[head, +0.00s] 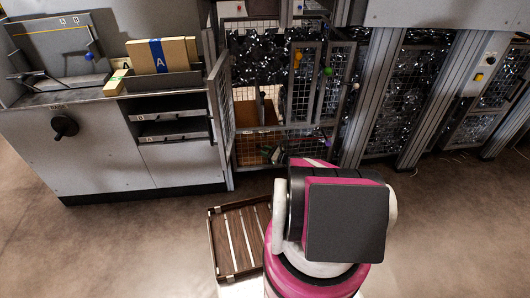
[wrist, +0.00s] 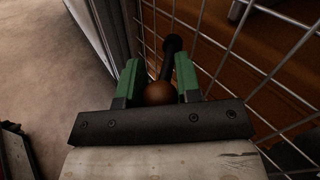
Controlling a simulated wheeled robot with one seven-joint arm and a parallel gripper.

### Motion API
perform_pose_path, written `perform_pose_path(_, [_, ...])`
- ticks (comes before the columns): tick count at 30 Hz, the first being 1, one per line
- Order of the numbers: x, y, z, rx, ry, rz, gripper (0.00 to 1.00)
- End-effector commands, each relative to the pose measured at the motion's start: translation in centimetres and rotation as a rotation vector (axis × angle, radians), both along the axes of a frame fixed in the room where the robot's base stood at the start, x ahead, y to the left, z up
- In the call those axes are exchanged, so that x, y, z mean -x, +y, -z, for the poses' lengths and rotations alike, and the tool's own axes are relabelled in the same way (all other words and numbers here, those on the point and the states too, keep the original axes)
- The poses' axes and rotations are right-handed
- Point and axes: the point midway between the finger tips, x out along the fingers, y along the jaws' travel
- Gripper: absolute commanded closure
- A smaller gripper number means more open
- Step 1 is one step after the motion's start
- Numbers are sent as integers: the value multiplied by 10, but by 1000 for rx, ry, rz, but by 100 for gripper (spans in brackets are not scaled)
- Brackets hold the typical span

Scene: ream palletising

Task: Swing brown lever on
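The brown lever shows in the wrist view as a round brown knob (wrist: 158,94) on a dark rod that runs up from it, beside a wire-mesh panel. My gripper (wrist: 159,82) has green fingers, one on each side of the knob. The knob fills the space between them, and I see no clear gap on either side, so the fingers look closed on it.
A mesh cage (head: 278,95) with dark shiny contents stands ahead, bearing orange (head: 297,58) and green (head: 328,71) knobs. A wooden pallet (head: 239,238) lies left of my arm. A grey machine (head: 100,150) carrying labelled packs (head: 160,55) stands left. The floor at left is clear.

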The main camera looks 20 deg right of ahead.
Motion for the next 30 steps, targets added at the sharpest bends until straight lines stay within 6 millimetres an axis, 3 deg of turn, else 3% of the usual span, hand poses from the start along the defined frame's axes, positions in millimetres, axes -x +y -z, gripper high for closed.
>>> perform_pose_path(1, [0, 0, 0, 0, 0, 0, 89])
perform_pose_path(2, [0, 0, 0, 0, 0, 0, 99])
perform_pose_path(3, [0, 0, 0, 0, 0, -1, 100])
perform_pose_path(16, [-10, -10, 1, 0, -4, -199, 100])
perform_pose_path(26, [-8, -10, 0, -2, -2, -217, 100])
perform_pose_path(27, [-8, -10, 0, -2, -2, -217, 59])
perform_pose_path(29, [-8, -10, 0, -2, -3, -216, 44])
perform_pose_path(30, [-9, -10, 0, -2, -3, -216, 44])
